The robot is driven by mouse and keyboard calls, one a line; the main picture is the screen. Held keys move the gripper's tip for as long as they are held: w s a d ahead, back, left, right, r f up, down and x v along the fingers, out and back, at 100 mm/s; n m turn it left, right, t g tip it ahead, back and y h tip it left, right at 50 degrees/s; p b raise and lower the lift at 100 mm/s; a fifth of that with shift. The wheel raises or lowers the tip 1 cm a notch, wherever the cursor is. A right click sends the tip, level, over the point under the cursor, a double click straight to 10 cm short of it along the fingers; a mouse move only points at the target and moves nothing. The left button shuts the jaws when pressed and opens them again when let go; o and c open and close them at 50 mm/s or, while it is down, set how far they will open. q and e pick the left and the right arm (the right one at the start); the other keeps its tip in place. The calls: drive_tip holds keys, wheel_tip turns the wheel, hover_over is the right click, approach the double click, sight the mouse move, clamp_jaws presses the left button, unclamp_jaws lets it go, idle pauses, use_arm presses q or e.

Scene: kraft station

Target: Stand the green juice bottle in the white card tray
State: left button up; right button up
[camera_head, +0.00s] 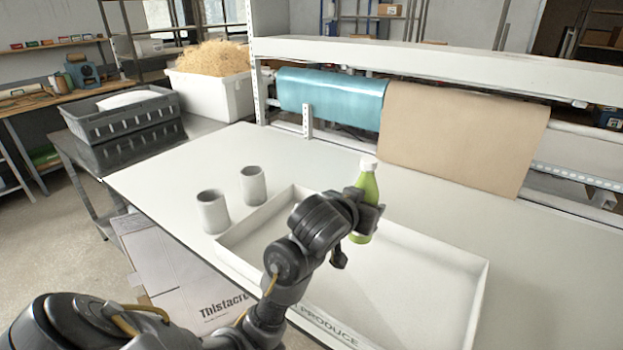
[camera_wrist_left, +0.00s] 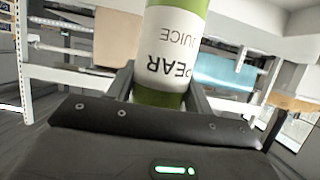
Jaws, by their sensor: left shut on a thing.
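The green juice bottle (camera_head: 368,187) has a white cap and is upright in the head view. My left gripper (camera_head: 362,205) is shut on the bottle and holds it over the back part of the white card tray (camera_head: 440,251). In the left wrist view the bottle (camera_wrist_left: 172,50) fills the space between the fingers, its white label reading "PEAR JUICE" upside down. My left forearm and wrist cover part of the tray. I cannot tell whether the bottle's base touches the tray floor. My right gripper is not in view.
Two grey-white cups (camera_head: 213,211) (camera_head: 252,185) stand on the white table (camera_head: 165,170) just left of the tray. Teal and brown paper rolls (camera_head: 332,97) (camera_head: 462,138) hang along the back. The right part of the tray is empty.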

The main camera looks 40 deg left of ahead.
use_arm(q)
drive_tip(key=s+a+r+n+y+p, duration=0.1)
drive_tip(key=a+p, duration=0.6)
drive_tip(key=a, duration=0.1)
drive_tip(key=shift+a+y, duration=0.3)
drive_tip(key=shift+a, duration=0.05)
drive_tip(key=shift+n, duration=0.3)
drive_tip(key=s+a+p, duration=0.1)
drive_tip(key=a, duration=0.1)
drive_tip(key=a+p, duration=0.1)
drive_tip(key=p, duration=0.1)
drive_tip(key=s+a+p, duration=0.1)
drive_tip(key=a, duration=0.1)
drive_tip(key=shift+s+a+r+p, duration=0.3)
drive_tip(key=shift+s+a+p, duration=0.05)
drive_tip(key=shift+p, duration=0.05)
drive_tip(key=shift+c, duration=0.6)
drive_tip(key=shift+s+a+f, duration=0.15)
drive_tip(key=shift+s+a, duration=0.15)
drive_tip(key=shift+a, duration=0.1)
drive_tip(key=shift+a+f, duration=0.1)
drive_tip(key=shift+f, duration=0.6)
drive_tip(key=shift+f+b, duration=0.7)
drive_tip(key=shift+f, duration=0.1)
